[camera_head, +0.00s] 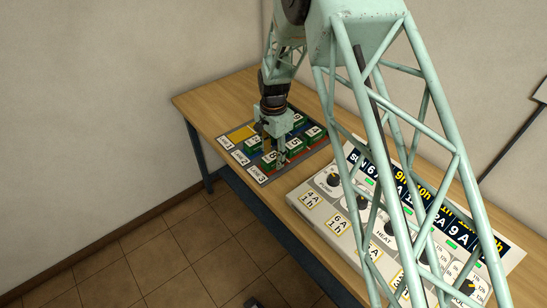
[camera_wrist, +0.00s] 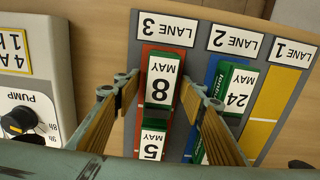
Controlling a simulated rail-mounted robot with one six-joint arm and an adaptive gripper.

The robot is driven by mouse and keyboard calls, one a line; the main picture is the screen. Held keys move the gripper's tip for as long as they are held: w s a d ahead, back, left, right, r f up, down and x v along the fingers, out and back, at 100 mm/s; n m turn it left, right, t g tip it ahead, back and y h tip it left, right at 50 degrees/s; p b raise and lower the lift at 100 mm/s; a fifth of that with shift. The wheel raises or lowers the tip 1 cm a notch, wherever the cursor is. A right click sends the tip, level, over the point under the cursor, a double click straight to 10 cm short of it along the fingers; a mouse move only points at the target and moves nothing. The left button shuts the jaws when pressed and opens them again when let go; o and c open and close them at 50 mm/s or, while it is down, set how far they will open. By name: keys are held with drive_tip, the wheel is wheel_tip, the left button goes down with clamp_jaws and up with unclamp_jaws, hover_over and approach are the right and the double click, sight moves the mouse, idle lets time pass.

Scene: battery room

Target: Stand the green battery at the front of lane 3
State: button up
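A green battery labelled MAY 8 (camera_wrist: 162,82) is at the label end of red lane 3 (camera_wrist: 148,48), near the LANE 3 sign (camera_wrist: 167,29). Its white label faces the wrist camera. My gripper (camera_wrist: 161,84) is open, with one finger on each side of this battery and narrow gaps visible. In the head view my gripper (camera_head: 275,148) is low over the lane board and partly hides the batteries. Another green battery, labelled MAY 5 (camera_wrist: 152,142), is behind the MAY 8 one in lane 3. I cannot tell whether the MAY 8 battery touches the lane floor.
A green MAY 24 battery (camera_wrist: 238,90) stands in blue lane 2. Yellow lane 1 (camera_wrist: 270,95) is bare near its label. A panel with knobs and a PUMP label (camera_wrist: 22,122) is beside lane 3. The wooden table (camera_head: 215,97) has free room at its far left end.

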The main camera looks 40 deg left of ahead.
sight(273, 155)
drive_tip(key=shift+r, duration=0.2)
wheel_tip(273, 155, up, 12)
idle(0.9)
idle(0.6)
